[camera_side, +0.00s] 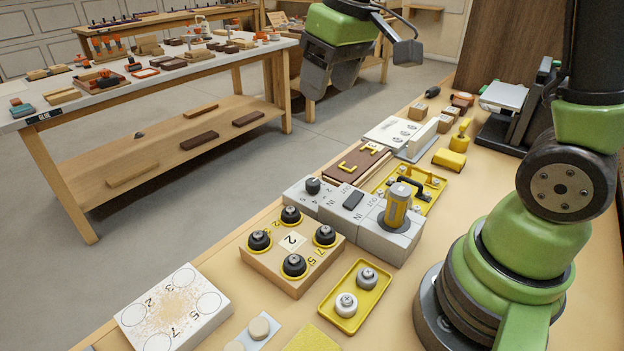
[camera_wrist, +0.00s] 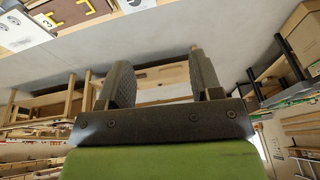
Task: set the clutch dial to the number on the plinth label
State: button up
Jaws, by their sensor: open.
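A small black dial (camera_side: 313,186) sits on the left end of a grey box (camera_side: 303,197), with numbers printed around it; its setting is too small to read. I take it for the clutch dial. A wooden plinth (camera_side: 270,272) in front of it carries several black knobs on yellow rings and a white label (camera_side: 291,240) reading "2". My gripper (camera_side: 322,85) is high above and beyond the bench edge, well away from the dial. Its two fingers also show in the wrist view (camera_wrist: 163,78), apart with nothing between them. The wrist view does not show the dial or plinth.
Grey blocks marked IN and OUT, one with a yellow cylinder (camera_side: 397,207), adjoin the dial box. A yellow tray (camera_side: 355,300) with two knobs lies in front. A white numbered board (camera_side: 174,310) is at the left. A separate cluttered table (camera_side: 150,90) stands behind.

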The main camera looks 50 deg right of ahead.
aim_at(312, 181)
jog(key=w+d+f+n+g, duration=0.1)
jog(key=w+f, duration=0.1)
jog(key=f, duration=0.5)
jog(key=w+d+f+g, duration=0.1)
jog(key=w+d+f, duration=0.1)
jog(key=f, duration=0.6)
jog(key=w+d+f+n+g, duration=0.1)
jog(key=w+f, duration=0.1)
jog(key=f, duration=0.6)
jog(key=shift+w+d+n+h, duration=0.3)
jog(key=shift+w+d, duration=0.05)
jog(key=shift+w, duration=0.05)
jog(key=c, duration=0.9)
